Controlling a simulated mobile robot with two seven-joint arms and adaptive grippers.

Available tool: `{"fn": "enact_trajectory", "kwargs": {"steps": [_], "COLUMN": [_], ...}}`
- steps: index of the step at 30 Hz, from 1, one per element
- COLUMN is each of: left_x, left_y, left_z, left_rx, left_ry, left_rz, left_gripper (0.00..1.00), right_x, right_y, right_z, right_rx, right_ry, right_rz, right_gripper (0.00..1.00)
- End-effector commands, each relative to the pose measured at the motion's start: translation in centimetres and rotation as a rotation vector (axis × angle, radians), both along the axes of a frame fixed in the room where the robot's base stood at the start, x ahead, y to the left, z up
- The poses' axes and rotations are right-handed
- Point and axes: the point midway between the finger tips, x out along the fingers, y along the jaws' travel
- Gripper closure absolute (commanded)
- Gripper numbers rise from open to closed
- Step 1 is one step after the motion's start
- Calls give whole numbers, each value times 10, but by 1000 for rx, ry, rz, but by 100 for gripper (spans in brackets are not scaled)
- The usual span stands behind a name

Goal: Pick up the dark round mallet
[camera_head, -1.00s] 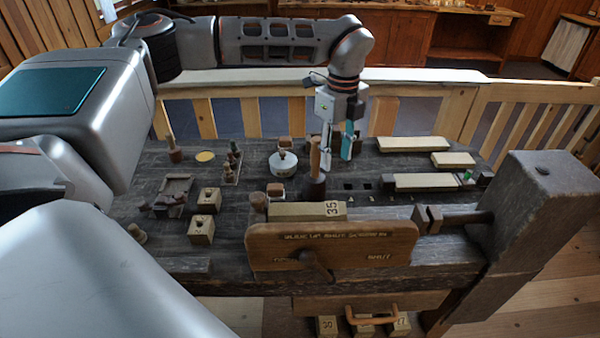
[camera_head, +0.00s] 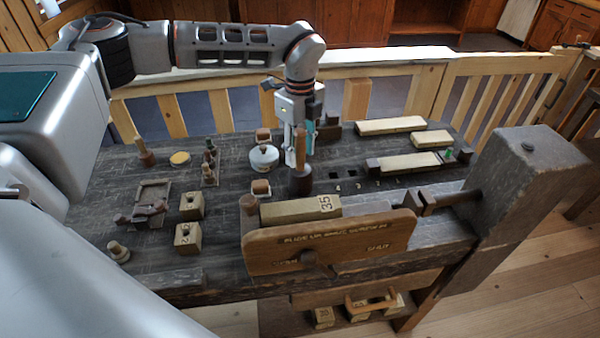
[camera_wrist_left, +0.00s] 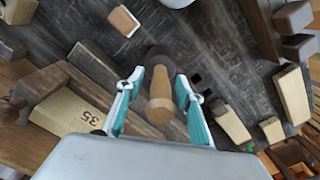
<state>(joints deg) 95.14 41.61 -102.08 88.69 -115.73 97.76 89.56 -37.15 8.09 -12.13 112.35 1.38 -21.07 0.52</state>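The mallet stands upright on its dark round head (camera_head: 300,183) on the bench, with its light brown handle (camera_head: 300,146) pointing up. My left gripper (camera_head: 300,158) is at the handle, pointing down. In the left wrist view the handle (camera_wrist_left: 161,96) stands between the two teal-padded fingers of the left gripper (camera_wrist_left: 160,80), with a gap on each side. The dark head (camera_wrist_left: 161,56) lies just beyond the fingertips. The fingers are open and hold nothing. My right gripper is not in view.
A pale block marked 35 (camera_head: 302,209) sits in the vise (camera_head: 335,243) close in front of the mallet. A round white-rimmed pot (camera_head: 264,158) stands to its left. Another mallet (camera_head: 146,156) stands far left. Pale bars (camera_head: 390,126) lie at the back right.

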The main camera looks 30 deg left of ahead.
Motion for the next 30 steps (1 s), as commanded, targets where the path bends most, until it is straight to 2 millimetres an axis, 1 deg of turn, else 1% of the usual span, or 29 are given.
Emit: {"fn": "enact_trajectory", "kwargs": {"steps": [1,3,6,9,15,17,18,19,20,30], "left_x": [-1,0,0,0,0,0,0,0,0,1], "left_y": [-1,-1,-1,-1,-1,-1,-1,-1,-1,-1], "left_z": [-7,-17,-27,-31,-32,-32,-32,-32,-32,-30], "left_rx": [1,1,0,0,0,0,0,0,0,-1], "left_ry": [3,2,1,-1,-1,-1,-1,-1,-1,-2], "left_rz": [-1,1,0,0,1,1,1,1,1,1], "left_gripper": [63,63,63,63,63,79,89,97,100,100], "right_x": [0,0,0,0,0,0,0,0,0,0], "right_y": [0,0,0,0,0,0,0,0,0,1], "right_z": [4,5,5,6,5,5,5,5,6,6], "right_rx": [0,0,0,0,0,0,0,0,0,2], "right_ry": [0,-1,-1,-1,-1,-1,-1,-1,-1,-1], "right_rz": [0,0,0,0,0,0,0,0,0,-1], "right_gripper": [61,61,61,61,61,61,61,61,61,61]}}
